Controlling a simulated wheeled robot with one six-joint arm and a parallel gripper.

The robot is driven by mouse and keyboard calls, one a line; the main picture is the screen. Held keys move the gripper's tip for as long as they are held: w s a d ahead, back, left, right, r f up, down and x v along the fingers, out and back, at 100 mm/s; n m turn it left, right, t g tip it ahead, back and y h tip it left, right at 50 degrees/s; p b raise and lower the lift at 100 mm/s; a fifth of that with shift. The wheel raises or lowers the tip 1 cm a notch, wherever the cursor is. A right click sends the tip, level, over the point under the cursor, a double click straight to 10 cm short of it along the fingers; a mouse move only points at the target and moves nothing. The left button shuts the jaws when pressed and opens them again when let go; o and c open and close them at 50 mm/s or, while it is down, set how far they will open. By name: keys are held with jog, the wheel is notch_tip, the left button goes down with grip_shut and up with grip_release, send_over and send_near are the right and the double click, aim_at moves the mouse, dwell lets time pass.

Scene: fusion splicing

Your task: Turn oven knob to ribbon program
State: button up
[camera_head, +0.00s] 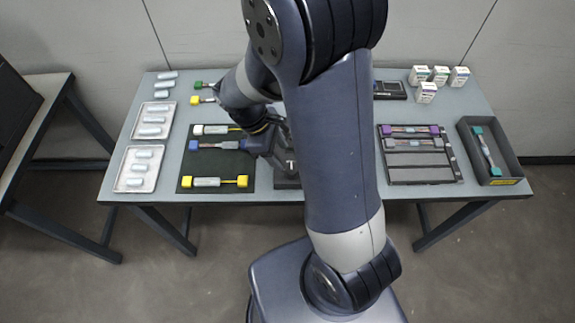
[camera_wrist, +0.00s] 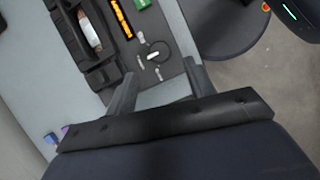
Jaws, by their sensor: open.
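The oven knob (camera_wrist: 153,55) is a dark round dial with a white pointer mark, in the upper middle of the wrist view. Several small pale labels sit around its left side, too small to read. The knob is on the dark oven (camera_wrist: 172,68); part of the oven also shows in the head view (camera_head: 287,180), mostly hidden behind my arm. My gripper (camera_wrist: 160,80) is open and empty. Its fingers point toward the knob, one to each side, and appear apart from it. The fingertips are hard to make out in the head view.
A black mat (camera_head: 221,170) with several splice parts lies left of the oven. White trays (camera_head: 126,188) stand farther left. A dark rack (camera_head: 424,173) and an open bin (camera_head: 511,171) are at the right. Small boxes (camera_head: 426,92) stand at the back right.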

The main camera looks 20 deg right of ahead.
aim_at(291, 170)
jog(key=x, duration=0.7)
jog(key=shift+c, duration=0.4)
jog(key=c, duration=0.9)
